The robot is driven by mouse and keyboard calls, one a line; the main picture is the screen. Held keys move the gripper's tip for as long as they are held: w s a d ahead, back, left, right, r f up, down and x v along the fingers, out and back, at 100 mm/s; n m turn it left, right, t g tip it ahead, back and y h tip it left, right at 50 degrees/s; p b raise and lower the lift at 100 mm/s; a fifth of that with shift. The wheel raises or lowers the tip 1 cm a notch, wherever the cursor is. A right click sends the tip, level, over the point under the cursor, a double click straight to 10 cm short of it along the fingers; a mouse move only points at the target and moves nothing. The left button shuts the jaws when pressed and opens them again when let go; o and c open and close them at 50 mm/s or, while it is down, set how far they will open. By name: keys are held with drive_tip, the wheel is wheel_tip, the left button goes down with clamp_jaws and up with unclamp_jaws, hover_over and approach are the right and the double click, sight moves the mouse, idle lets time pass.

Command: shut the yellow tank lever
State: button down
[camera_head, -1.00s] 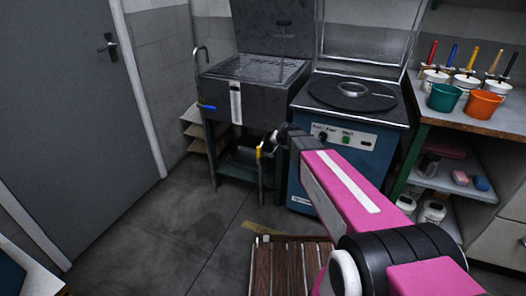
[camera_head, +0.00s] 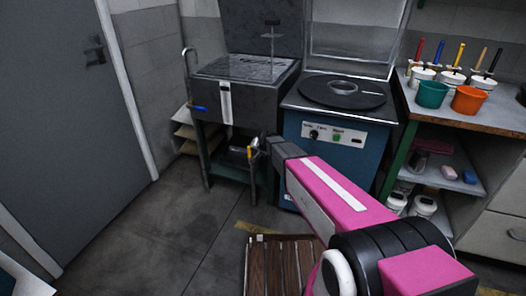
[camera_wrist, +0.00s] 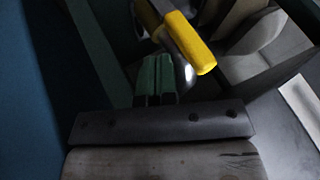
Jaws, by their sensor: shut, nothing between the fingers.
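The yellow tank lever (camera_wrist: 188,42) shows large in the wrist view, its grip slanting from upper left to lower right beside a shiny rounded metal part. In the head view only a small bit of its yellow (camera_head: 250,153) shows, low in front of the tank (camera_head: 240,100), partly hidden by my gripper (camera_head: 257,146). In the wrist view my gripper's green fingertips (camera_wrist: 155,78) are together, with nothing between them. They are just below and left of the yellow grip. I cannot tell whether they touch it.
A blue lever (camera_head: 199,109) is on the tank's left side. The blue press machine (camera_head: 345,150) stands close on the right, beside my arm. A slatted wooden board (camera_head: 262,270) lies on the floor. A bench (camera_head: 470,116) with pots is farther right. Floor on the left is clear.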

drive_tip(key=shift+w+a, duration=0.35)
drive_tip(key=shift+a, duration=0.55)
